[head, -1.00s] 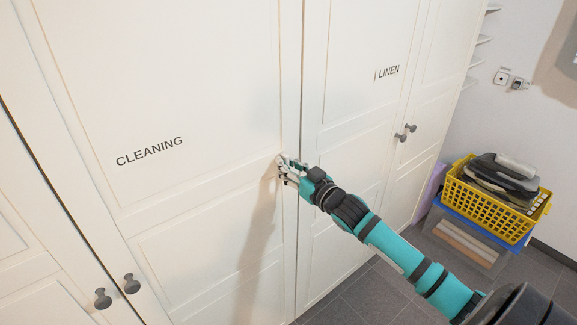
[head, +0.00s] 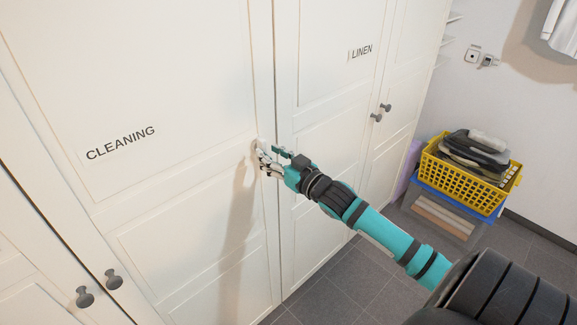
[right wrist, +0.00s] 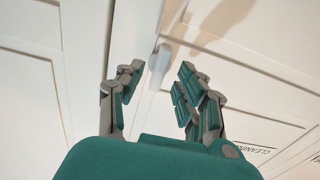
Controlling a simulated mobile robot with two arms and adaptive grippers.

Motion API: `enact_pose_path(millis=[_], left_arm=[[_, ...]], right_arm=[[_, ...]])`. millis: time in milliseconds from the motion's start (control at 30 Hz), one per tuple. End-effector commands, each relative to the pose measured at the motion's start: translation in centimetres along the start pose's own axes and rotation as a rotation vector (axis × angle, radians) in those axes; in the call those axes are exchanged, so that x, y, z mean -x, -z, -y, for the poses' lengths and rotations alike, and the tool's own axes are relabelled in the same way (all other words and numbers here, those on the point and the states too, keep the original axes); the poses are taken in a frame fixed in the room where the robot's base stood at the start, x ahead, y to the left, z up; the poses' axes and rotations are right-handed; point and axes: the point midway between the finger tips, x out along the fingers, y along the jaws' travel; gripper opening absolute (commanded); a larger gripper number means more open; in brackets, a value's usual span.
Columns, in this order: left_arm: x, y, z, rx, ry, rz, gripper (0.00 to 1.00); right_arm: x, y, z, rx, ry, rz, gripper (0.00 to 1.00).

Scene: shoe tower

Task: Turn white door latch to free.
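The white door latch (right wrist: 160,62) is a small pale handle at the edge of the white door labelled CLEANING (head: 180,120). In the right wrist view it lies between and just beyond my open fingertips, with gaps to both fingers. In the head view the latch (head: 260,144) is partly hidden by my right gripper (head: 271,160), which is close in front of it. The right wrist view shows the gripper's spread fingers (right wrist: 157,85) holding nothing. I cannot tell the latch's exact angle. My left gripper is in neither view.
The LINEN door (head: 325,110) adjoins on the right, with dark knobs (head: 380,113) further along. Other dark knobs (head: 100,288) are at lower left. A yellow basket (head: 470,180) of folded items stands at the right. Grey tiled floor (head: 345,285) is clear in front.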

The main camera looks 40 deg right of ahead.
Motion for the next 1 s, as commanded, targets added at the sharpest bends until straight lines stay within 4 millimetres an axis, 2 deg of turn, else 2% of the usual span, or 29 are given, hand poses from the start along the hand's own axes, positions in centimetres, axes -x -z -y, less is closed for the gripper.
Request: enact_pose_path(millis=[200, 433, 600, 1000], left_arm=[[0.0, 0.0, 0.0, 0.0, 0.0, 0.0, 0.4], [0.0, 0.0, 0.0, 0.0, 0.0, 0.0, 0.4], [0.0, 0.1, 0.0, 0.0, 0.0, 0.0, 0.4], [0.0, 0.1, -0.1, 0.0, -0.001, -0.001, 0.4]], right_arm=[[4.7, -0.3, 0.1, -0.001, 0.001, 0.006, 0.37], [8.3, -0.2, 0.0, -0.001, 0.0, 0.004, 0.37], [9.3, -0.1, 0.0, 0.0, 0.0, 0.003, 0.37], [9.5, 0.0, 0.0, 0.001, 0.0, 0.001, 0.37]])
